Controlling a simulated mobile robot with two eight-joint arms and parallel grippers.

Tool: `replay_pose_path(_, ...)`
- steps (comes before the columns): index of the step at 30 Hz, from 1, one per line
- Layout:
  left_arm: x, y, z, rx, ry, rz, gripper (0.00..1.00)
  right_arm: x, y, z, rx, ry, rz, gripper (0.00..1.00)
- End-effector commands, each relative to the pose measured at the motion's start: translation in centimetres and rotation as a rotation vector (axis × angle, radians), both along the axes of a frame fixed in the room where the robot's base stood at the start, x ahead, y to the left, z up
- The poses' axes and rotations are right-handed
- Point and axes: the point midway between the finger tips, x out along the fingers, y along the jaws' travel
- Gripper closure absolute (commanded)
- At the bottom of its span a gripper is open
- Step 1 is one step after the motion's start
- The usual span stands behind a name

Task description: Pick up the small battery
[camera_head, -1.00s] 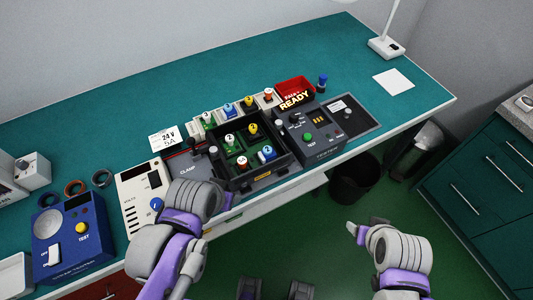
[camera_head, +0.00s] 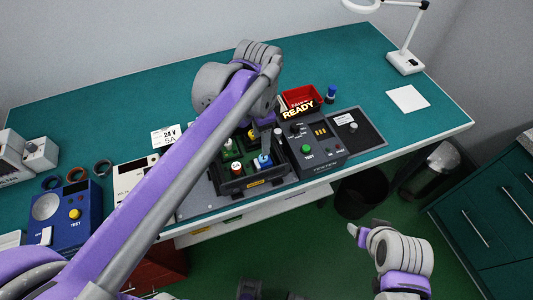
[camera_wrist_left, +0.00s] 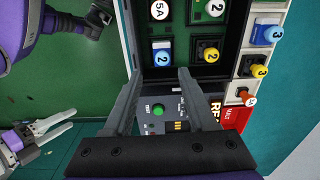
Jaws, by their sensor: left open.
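No thing in view is plainly marked as the small battery, so I cannot tell which it is. A small blue cylinder (camera_head: 331,93) stands upright beside the red bin. Several numbered coloured pieces sit in and behind the dark rack (camera_head: 258,187), among them a blue one (camera_wrist_left: 162,56) and a yellow one (camera_wrist_left: 207,54). My left gripper (camera_wrist_left: 161,88) is open and empty, above the rack's edge and the tester; my arm hides much of the rack in the head view. My right gripper (camera_head: 357,235) is away from the bench, its fingers apart in the left wrist view (camera_wrist_left: 66,121).
The red bin (camera_head: 301,95) with a READY sign stands behind the grey tester (camera_head: 323,158). A blue test unit (camera_head: 62,222) is at the left. A lamp (camera_head: 404,61) and white sheet (camera_head: 408,99) are at the right. The back of the bench is clear.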

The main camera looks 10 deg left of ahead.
Motion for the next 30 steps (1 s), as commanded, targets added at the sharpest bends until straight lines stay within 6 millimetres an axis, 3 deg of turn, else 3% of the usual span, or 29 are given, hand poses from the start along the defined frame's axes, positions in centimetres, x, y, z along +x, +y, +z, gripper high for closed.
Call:
replay_pose_path(4, 0.5, -0.3, -0.8, 0.003, 0.018, -0.038, 0.43, -0.1, 0.0, -0.1, 0.0, 0.001, 0.0, 0.34)
replay_pose_path(12, 0.5, -0.3, -4.8, 0.003, 0.018, -0.036, 0.43, -0.2, 0.0, -0.5, 0.0, 0.003, 0.0, 0.34)
replay_pose_path(17, 0.5, -0.3, -5.9, 0.002, 0.016, -0.036, 0.43, -0.2, 0.0, -0.6, 0.0, 0.003, 0.0, 0.34)
replay_pose_path(24, 0.9, -0.4, -9.4, 0.002, 0.016, -0.035, 0.43, -0.2, 0.0, -0.6, 0.0, 0.004, 0.0, 0.34)
replay_pose_path(30, 0.8, -0.4, -10.6, 0.002, 0.016, -0.035, 0.43, -0.2, 0.0, -0.7, 0.0, 0.004, 0.0, 0.34)
